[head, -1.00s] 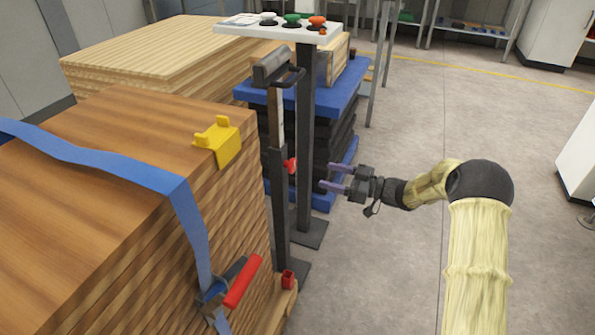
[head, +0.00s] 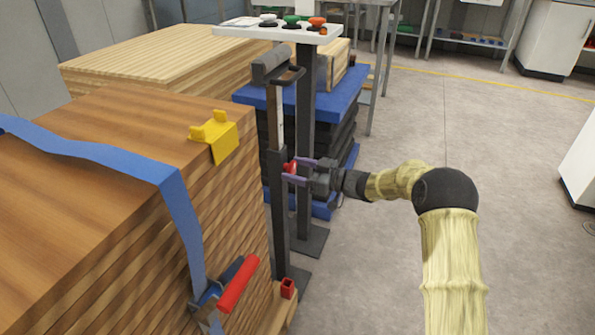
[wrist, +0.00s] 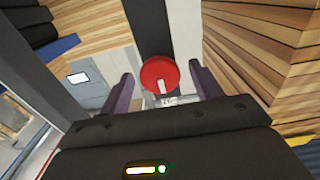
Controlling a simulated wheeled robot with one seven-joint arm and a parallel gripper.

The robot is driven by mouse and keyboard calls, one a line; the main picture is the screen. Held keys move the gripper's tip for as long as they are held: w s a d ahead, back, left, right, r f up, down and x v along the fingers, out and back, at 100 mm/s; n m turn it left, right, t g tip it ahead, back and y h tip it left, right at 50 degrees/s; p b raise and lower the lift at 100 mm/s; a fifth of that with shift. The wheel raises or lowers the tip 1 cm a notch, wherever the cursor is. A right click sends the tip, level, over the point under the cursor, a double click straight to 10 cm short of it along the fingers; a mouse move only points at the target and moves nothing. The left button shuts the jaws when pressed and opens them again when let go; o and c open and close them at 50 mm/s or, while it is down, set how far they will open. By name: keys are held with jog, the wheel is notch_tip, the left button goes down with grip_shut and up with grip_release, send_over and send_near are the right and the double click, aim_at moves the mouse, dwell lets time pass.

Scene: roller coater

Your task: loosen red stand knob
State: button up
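The red stand knob (head: 290,167) sits on the side of a dark upright stand post (head: 278,210). In the wrist view the knob (wrist: 160,75) is round with a pale mark at its lower edge, in front of the dark post. My gripper (head: 296,171) is at the knob, with its purple fingers pointing left. In the wrist view my gripper (wrist: 160,85) is open, one finger on each side of the knob. Gaps show between the knob and both fingers. Whether the fingertips reach past the knob's face is hard to tell.
A wood stack (head: 130,120) with a blue strap (head: 90,155) and red-handled ratchet (head: 238,285) stands left of the post. A second post carries a button panel (head: 275,32). A blue pallet stack (head: 340,100) stands behind. Floor on the right (head: 530,230) is clear.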

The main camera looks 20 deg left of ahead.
jog(key=c, duration=0.9)
jog(key=shift+n, duration=0.3)
jog(key=n+p, duration=0.1)
jog(key=n, duration=0.5)
jog(key=n+b, duration=0.1)
jog(key=n, duration=0.1)
jog(key=shift+f+n, duration=0.2)
jog(key=shift+n, duration=0.2)
jog(key=n+b, duration=0.2)
jog(key=n, duration=0.2)
jog(key=n+b, duration=0.3)
jog(key=n, duration=0.2)
